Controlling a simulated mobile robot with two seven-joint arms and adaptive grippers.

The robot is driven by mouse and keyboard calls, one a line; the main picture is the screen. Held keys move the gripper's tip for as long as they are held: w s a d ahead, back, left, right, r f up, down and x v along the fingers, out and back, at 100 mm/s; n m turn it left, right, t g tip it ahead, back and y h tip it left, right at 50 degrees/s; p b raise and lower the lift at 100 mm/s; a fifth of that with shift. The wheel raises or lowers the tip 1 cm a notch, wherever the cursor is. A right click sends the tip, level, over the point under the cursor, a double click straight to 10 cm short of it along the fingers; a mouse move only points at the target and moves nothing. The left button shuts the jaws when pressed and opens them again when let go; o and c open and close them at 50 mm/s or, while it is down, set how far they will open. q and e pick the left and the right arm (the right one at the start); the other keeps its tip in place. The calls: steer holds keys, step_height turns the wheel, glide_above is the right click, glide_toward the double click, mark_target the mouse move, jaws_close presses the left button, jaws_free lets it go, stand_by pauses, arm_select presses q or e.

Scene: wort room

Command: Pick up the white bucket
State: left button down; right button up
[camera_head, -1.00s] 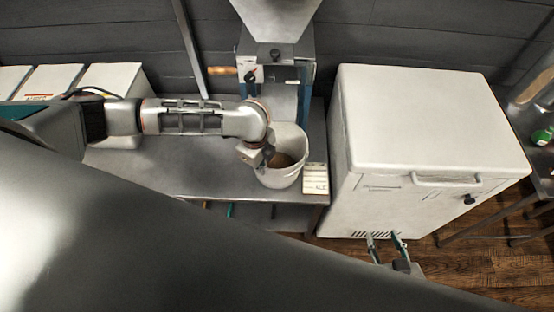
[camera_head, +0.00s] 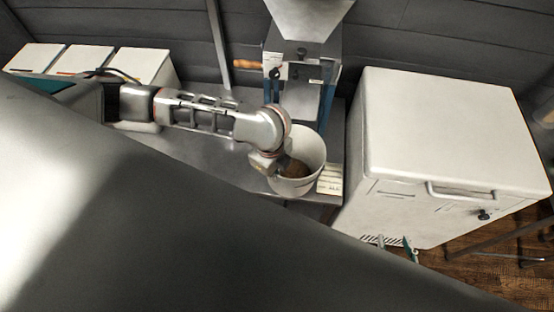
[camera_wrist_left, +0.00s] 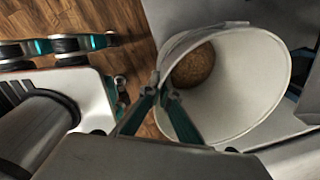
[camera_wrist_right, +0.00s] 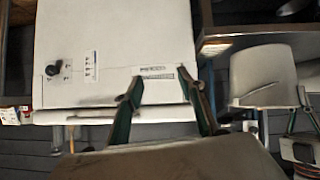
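The white bucket (camera_head: 310,147) stands at the bench's front right corner in the head view, with brown contents low inside it. Its open mouth shows in the left wrist view (camera_wrist_left: 248,85) and its side in the right wrist view (camera_wrist_right: 264,75). My left gripper (camera_head: 270,172) is at the bucket's left rim. In the left wrist view its fingertips (camera_wrist_left: 160,93) close together on the rim, pinching the wall. Whether the bucket's base touches the bench I cannot tell. My right gripper (camera_wrist_right: 162,79) is open and empty in front of the white cabinet; only a finger shows in the head view (camera_head: 410,250).
The white cabinet (camera_head: 450,130) stands close right of the bench (camera_head: 215,170). A mill with a metal hopper (camera_head: 308,18) stands behind the bucket. A small pale card (camera_head: 329,180) lies beside the bucket. White boxes (camera_head: 85,60) stand at the back left.

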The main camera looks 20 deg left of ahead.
arm_select(q)
steer(key=s+d+p, duration=0.1)
steer(key=s+d, duration=0.2)
steer(key=s, duration=0.8)
steer(key=shift+s+d, duration=0.2)
steer(key=shift+s, duration=0.15)
